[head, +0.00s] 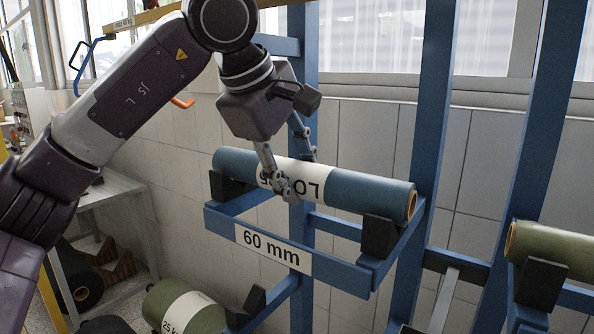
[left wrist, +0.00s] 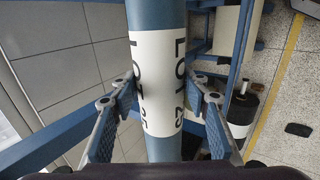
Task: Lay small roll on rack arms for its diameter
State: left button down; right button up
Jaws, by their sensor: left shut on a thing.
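A small blue roll (head: 356,190) with a white LOT label lies across the blue rack arms marked 60 mm (head: 272,249). It spans the two dark end cradles (head: 380,236) and looks level. My left gripper (head: 283,181) comes from above and is shut on the roll around its label. In the left wrist view the roll (left wrist: 158,18) runs between the two fingers (left wrist: 160,103), which touch its sides at the label. The roll's exact contact with the cradles is partly hidden. My right gripper is not in view.
A green roll (head: 563,246) lies on a neighbouring rack at the right. Another green roll with a 25 kg label (head: 183,308) is low at the left. A grey table (head: 112,187) stands at the left. Blue uprights (head: 433,100) rise behind the rack.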

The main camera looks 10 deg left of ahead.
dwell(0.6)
pick_arm(q)
jog(key=c, duration=1.1)
grip_release()
jog(key=shift+o, duration=0.4)
jog(key=shift+s, duration=0.1)
jog(key=shift+f, duration=0.15)
